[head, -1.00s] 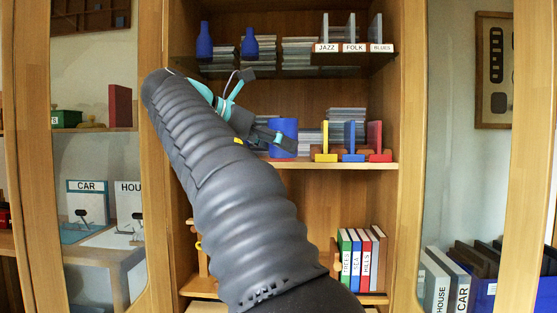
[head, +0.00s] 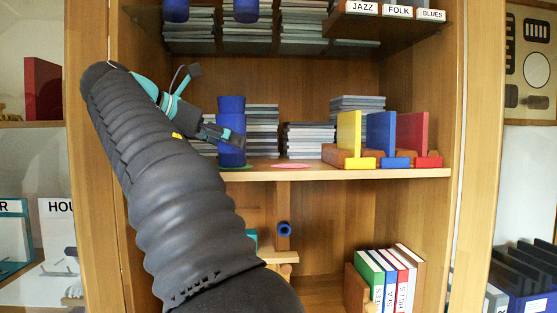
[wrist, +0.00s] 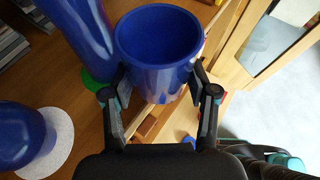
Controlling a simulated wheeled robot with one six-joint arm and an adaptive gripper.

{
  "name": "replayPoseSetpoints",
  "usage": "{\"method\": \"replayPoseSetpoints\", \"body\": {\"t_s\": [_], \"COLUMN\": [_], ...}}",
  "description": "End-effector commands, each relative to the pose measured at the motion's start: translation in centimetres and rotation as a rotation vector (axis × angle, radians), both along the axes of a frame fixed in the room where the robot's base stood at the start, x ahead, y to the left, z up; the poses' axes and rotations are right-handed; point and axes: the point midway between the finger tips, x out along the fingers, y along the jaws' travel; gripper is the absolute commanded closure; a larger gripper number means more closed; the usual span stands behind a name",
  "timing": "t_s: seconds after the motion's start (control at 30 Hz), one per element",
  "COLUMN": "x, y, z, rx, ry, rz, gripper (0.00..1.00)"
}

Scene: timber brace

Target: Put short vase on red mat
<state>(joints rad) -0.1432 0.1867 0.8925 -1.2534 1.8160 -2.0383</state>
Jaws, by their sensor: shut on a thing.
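My gripper (head: 226,138) is shut on the short vase (head: 231,152), a blue, open-topped vessel. In the wrist view my gripper (wrist: 158,88) has a finger on each side of the short vase (wrist: 160,45), which looks empty. A taller blue vase (wrist: 78,28) stands just beside it on a green mat (wrist: 97,88). In the head view the tall vase's top (head: 231,103) shows above the held vase, which hides much of it. The red mat (head: 291,166) lies bare on the middle shelf, right of the held vase.
Another blue vase (wrist: 20,135) sits on a white mat (wrist: 58,148). Yellow, blue and red upright pieces (head: 366,135) stand right of the red mat. Disc stacks (head: 308,138) stand behind it. The shelf's front edge (head: 330,175) and the shelf above bound the space.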

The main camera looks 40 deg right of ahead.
Motion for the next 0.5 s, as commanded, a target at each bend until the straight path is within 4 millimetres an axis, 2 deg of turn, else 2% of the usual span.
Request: {"method": "replayPoseSetpoints", "body": {"t_s": [0.5], "x": [0.8], "y": [-11.5], "z": [0.0], "rx": [0.000], "ry": [-0.001], "rz": [0.002], "gripper": [0.84]}}
